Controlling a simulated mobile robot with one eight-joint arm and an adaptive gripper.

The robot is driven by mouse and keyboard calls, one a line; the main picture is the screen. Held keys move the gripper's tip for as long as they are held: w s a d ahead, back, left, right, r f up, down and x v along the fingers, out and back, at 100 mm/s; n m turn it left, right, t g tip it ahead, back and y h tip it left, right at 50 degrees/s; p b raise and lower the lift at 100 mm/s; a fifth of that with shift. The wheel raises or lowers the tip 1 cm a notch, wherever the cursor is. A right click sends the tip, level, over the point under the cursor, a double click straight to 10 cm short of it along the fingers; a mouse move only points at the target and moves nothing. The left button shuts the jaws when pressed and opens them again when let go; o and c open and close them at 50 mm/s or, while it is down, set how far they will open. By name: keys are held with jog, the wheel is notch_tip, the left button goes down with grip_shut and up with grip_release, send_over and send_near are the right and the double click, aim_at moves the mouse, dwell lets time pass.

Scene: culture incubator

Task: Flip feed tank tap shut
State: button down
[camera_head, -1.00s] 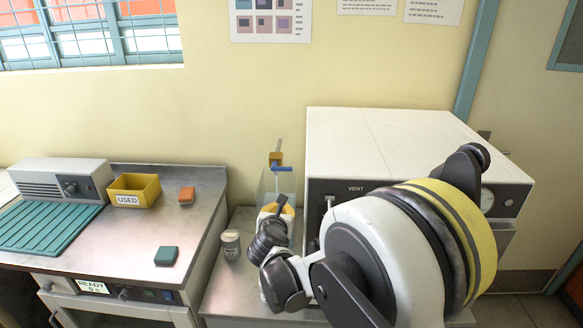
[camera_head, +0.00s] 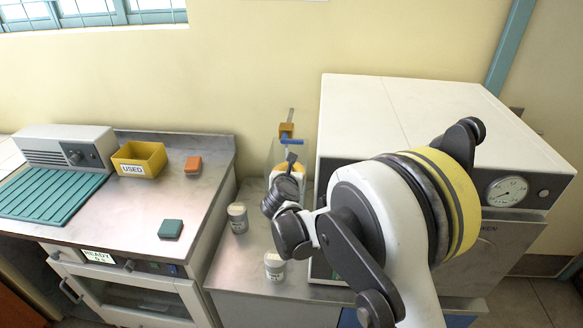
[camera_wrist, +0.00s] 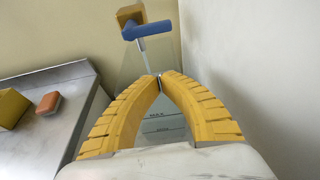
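The feed tank's tap is a brass block (camera_head: 287,130) with a blue handle (camera_head: 292,142) against the back wall. In the wrist view the brass block (camera_wrist: 130,14) and blue handle (camera_wrist: 148,29) are above my fingertips, with the handle pointing right. A thin pipe runs down from the tap toward the fingertips. The clear tank (camera_wrist: 160,122) with level marks shows between my fingers. My gripper (camera_wrist: 160,77) has its yellow fingertips together, with nothing seen held. It is just below the handle and appears apart from it. In the head view my wrist partly hides the tank.
A white incubator (camera_head: 400,120) with a gauge stands close on the right. Two small jars (camera_head: 237,218) (camera_head: 274,266) stand on the low bench in front of the tank. The left counter holds a yellow USED bin (camera_head: 139,160), an orange block (camera_head: 193,165) and a teal block (camera_head: 171,229).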

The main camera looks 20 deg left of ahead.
jog(key=b+x, duration=0.1)
jog(key=x, duration=0.5)
jog(key=shift+f, duration=0.2)
jog(key=r, duration=0.1)
jog(key=r+b, duration=0.1)
jog(key=r, duration=0.1)
jog(key=shift+w, duration=0.35)
jog(key=shift+r, duration=0.55)
